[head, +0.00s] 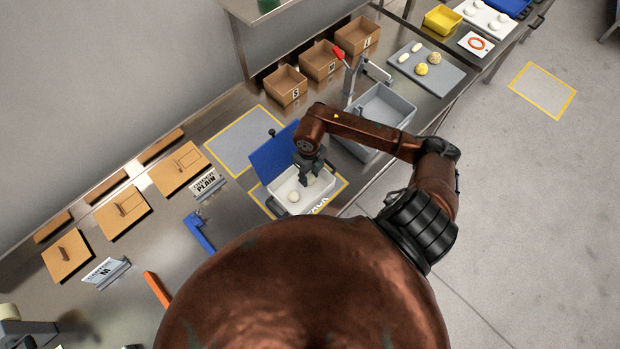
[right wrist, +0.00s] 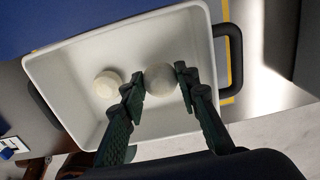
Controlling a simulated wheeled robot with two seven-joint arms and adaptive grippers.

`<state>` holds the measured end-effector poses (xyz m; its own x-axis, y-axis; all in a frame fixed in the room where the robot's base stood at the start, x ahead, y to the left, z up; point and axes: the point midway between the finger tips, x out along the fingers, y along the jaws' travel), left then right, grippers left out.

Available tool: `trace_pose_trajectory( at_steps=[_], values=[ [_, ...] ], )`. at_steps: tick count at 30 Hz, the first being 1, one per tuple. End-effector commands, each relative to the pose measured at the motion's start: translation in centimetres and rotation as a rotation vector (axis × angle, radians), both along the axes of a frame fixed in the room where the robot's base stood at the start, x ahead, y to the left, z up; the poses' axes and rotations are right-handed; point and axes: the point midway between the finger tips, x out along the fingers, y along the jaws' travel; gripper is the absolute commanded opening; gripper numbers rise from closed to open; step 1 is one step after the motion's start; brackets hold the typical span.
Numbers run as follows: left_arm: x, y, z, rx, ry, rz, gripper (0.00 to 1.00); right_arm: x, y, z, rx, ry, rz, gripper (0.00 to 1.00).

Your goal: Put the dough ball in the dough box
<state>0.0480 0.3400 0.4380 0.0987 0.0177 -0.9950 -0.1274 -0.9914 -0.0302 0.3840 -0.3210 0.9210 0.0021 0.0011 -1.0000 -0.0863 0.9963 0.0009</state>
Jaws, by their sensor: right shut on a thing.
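The dough box (head: 283,203) is a white open tray with dark handles and a blue lid (head: 270,160) tilted up at its back. In the right wrist view the box (right wrist: 70,62) fills the middle. One pale dough ball (right wrist: 107,84) lies on the box floor, and it also shows in the head view (head: 294,196). My right gripper (right wrist: 161,88) is shut on a second, greyer dough ball (right wrist: 160,79), held between its fingertips over the box. In the head view my right gripper (head: 309,178) reaches down into the box area and hides the held ball. My left gripper is not in view.
A grey bin (head: 400,104) stands right of the box. Brown cartons (head: 286,86) line the back. A grey board (head: 440,75) with dough pieces lies at the upper right. A blue bracket (head: 199,232) and flat cartons (head: 180,169) lie to the left.

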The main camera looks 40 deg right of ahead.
Motion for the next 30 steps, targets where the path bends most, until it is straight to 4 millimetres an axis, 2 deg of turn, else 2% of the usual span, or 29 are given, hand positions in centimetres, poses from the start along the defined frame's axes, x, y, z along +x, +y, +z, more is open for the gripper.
trace_pose_trajectory(
  at_steps=[3, 6, 16, 17, 24, 30],
  values=[
    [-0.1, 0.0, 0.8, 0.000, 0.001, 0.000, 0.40, -0.2, 0.0, -1.7, 0.002, 0.006, -0.004, 0.05],
    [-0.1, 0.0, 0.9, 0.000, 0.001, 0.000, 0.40, -0.2, -0.1, -2.5, 0.001, 0.003, -0.002, 0.05],
    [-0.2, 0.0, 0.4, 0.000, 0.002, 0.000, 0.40, -0.2, -0.2, -3.0, -0.001, 0.002, 0.000, 0.05],
    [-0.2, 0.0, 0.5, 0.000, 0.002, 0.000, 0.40, -0.2, -0.1, -2.9, 0.000, 0.003, -0.001, 0.31],
    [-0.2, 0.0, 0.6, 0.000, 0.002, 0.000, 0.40, -0.2, -0.1, -2.8, 0.000, 0.003, -0.001, 0.46],
    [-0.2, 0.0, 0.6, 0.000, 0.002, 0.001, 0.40, -0.2, -0.1, -2.8, 0.000, 0.003, -0.001, 0.46]
  ],
)
